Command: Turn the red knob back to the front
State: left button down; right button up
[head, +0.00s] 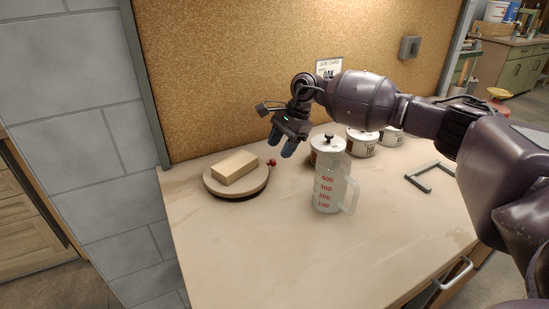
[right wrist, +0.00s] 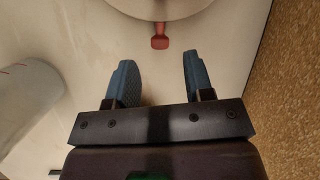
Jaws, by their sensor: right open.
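The small red knob (head: 271,162) sticks out from the right edge of a round turntable (head: 225,190) on the worktop. A tan rectangular block (head: 235,168) lies on the turntable. My right gripper (head: 281,147) is open, just above and to the right of the knob, fingers pointing down. In the right wrist view the red knob (right wrist: 160,38) shows ahead of the open gripper (right wrist: 157,65), roughly in line with the gap between its blue fingertips. Nothing is between the fingers. The turntable's rim (right wrist: 160,8) shows at the top. My left gripper is out of view.
A clear measuring jug (head: 330,190) with red numbers stands right of the gripper. Labelled cans (head: 361,145) stand behind it. A cork board (head: 220,70) closes off the back. A dark angled frame (head: 432,176) lies at the right. The front worktop is clear.

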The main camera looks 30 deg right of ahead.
aim_at(275, 168)
jog(key=shift+x, duration=2.05)
grip_shut()
